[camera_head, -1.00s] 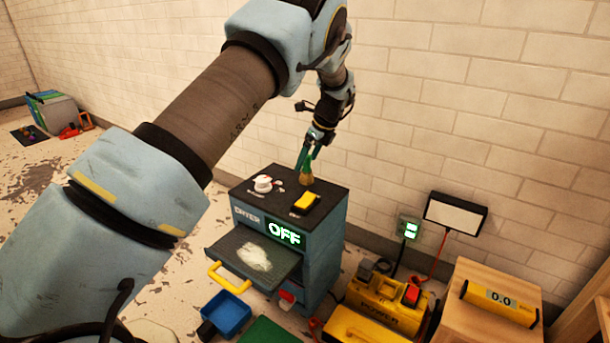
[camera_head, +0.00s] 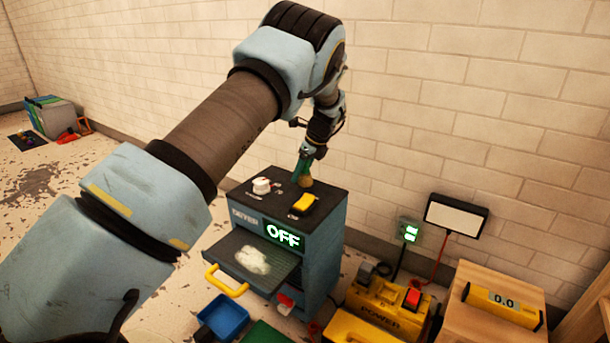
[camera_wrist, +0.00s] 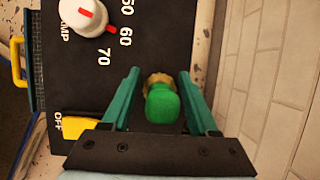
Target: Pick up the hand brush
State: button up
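The hand brush (camera_head: 306,181) stands on the dark top of the dryer, with tan bristles low down. In the wrist view its green handle end (camera_wrist: 162,104) points up at the camera. My gripper (camera_head: 304,166) is over the dryer top at the brush. In the wrist view my gripper (camera_wrist: 158,76) is open, with one teal finger on each side of the brush. Gaps show between the handle and both fingers. In the head view the fingers hide most of the handle.
The dryer (camera_head: 325,250) reads OFF, and its drawer (camera_head: 228,245) is out with pale material on it. A white knob (camera_head: 261,185) and yellow switch (camera_head: 304,204) are near the brush. The brick wall (camera_head: 450,130) is close behind. A yellow power box (camera_head: 385,305) stands right.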

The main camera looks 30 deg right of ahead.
grip_shut()
